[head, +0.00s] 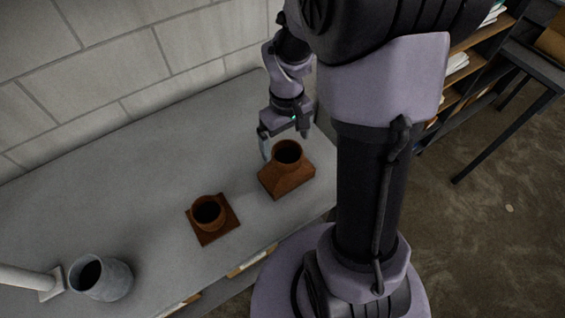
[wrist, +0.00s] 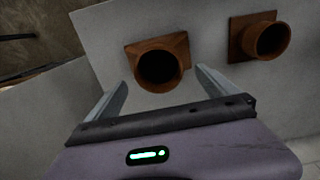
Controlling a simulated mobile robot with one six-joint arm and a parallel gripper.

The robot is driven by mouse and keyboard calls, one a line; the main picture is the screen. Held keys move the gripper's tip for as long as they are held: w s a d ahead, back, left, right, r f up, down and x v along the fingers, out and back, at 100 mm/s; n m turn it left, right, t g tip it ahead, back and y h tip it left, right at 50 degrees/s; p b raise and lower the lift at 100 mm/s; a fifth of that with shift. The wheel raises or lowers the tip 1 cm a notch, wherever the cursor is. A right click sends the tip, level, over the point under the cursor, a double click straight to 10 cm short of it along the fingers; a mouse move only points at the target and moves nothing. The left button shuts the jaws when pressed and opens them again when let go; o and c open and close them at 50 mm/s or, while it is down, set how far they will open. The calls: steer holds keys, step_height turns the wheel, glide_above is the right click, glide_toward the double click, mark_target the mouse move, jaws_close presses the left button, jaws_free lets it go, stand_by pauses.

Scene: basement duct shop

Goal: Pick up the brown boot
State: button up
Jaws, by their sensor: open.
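The brown boot (head: 284,180) stands on the grey bench, with a sloping square base and a round collar facing up. My gripper (head: 284,141) is open, just behind and above the boot in the head view. In the wrist view the boot (wrist: 165,43) shows beyond and between the two spread fingertips (wrist: 160,80), with its round opening facing the camera. No finger is seen to touch it; the exact gap is hard to tell.
A second brown piece, a round collar on a flat square plate (head: 224,226), lies to the left and also shows in the wrist view (wrist: 238,42). A grey round fitting (head: 112,277) and a pale pipe (head: 22,278) are at lower left. A block wall (head: 120,50) backs the bench (head: 120,190).

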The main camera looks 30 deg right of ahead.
mark_target(287, 159)
steer(key=f+b, duration=0.1)
steer(key=f, duration=0.2)
steer(key=f+b, duration=0.1)
steer(key=f, duration=0.2)
steer(key=shift+s+d+f, duration=0.1)
steer(key=shift+s, duration=0.1)
jaws_close()
